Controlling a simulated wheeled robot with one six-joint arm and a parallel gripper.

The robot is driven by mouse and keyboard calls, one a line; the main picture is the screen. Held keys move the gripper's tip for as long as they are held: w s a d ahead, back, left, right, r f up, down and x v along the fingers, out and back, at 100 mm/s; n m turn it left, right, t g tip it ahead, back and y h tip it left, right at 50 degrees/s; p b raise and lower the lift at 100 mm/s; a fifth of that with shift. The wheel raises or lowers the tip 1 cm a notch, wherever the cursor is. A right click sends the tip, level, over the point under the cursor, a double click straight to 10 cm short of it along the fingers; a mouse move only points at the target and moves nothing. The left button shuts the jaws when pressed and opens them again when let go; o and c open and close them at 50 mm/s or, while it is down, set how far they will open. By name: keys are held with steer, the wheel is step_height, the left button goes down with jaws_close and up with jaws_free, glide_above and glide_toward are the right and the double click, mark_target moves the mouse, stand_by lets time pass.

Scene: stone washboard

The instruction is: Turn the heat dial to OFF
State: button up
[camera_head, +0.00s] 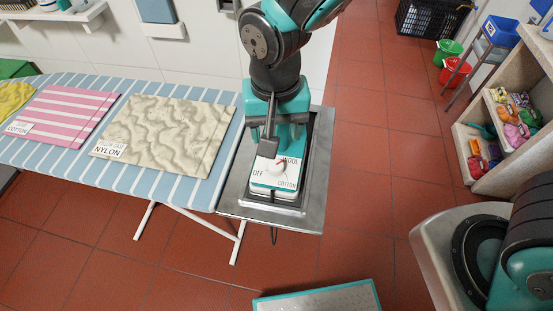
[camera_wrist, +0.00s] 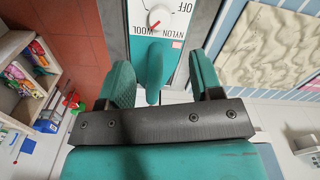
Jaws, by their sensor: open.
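The heat dial (camera_head: 275,167) is a white round knob on the white plate of a teal iron (camera_head: 271,190). OFF is at the left, WOOL at the upper right and COTTON at the lower right. Its red pointer points toward WOOL. My gripper (camera_head: 279,138) is over the iron, behind the dial. In the wrist view my gripper (camera_wrist: 162,75) is open, its fingers either side of a teal part, probably the iron's handle. The dial lies beyond the fingertips.
The iron sits on a metal rest (camera_head: 314,185) at the right end of a striped ironing board (camera_head: 185,190). Cloths labelled NYLON (camera_head: 165,135) and COTTON (camera_head: 70,112) lie on the board. A shelf of yarn (camera_head: 480,165) stands right. Tiled floor is open between.

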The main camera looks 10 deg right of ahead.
mark_target(276, 165)
step_height(276, 165, down, 11)
steer(key=shift+r+p, duration=0.1)
steer(key=shift+p, duration=0.35)
steer(key=c, duration=0.9)
